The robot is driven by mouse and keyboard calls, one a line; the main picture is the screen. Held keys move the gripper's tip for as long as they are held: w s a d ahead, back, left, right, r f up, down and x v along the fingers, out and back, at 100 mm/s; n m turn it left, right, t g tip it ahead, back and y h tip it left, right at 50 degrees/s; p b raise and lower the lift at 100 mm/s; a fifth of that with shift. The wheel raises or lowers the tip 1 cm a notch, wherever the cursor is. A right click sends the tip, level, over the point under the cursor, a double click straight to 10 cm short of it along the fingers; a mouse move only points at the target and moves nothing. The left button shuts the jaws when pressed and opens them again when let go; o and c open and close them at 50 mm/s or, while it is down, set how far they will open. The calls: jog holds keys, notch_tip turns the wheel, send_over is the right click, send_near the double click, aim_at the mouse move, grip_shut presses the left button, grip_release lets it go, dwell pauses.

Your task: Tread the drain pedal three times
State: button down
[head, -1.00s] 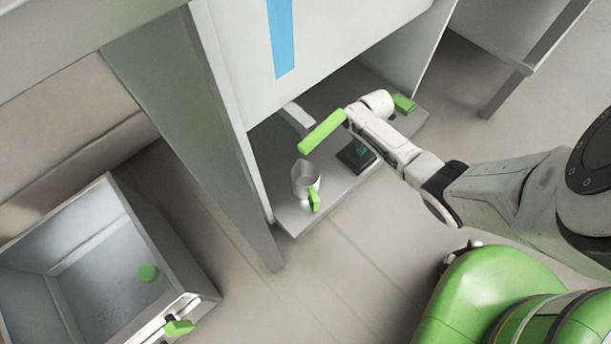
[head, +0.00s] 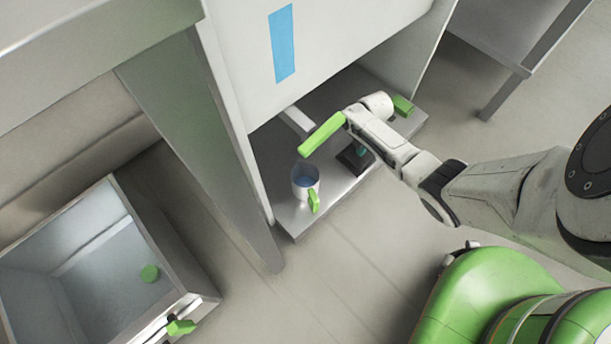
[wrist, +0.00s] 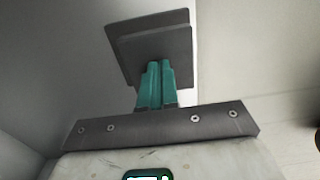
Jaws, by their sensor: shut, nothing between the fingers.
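The pedal is a dark square plate (head: 352,160) low on the grey shelf (head: 292,215) under the white cabinet. In the wrist view the plate (wrist: 150,38) lies straight ahead of my fingertips. My gripper (head: 362,150) points down at it, its teal fingers closed together with nothing between them. In the wrist view the fingertips (wrist: 155,68) overlap the plate; whether they press it I cannot tell. A white cup (head: 304,188) with a green handle stands on the shelf left of the pedal, with blue-grey contents. My arm hides part of the pedal in the head view.
A blue strip (head: 282,45) marks the cabinet front (head: 335,35). A green block (head: 403,105) sits at the shelf's right end. Floor is clear in front.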

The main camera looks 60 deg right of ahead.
jog(key=shift+r+p, duration=3)
jog(key=shift+p, duration=0.1)
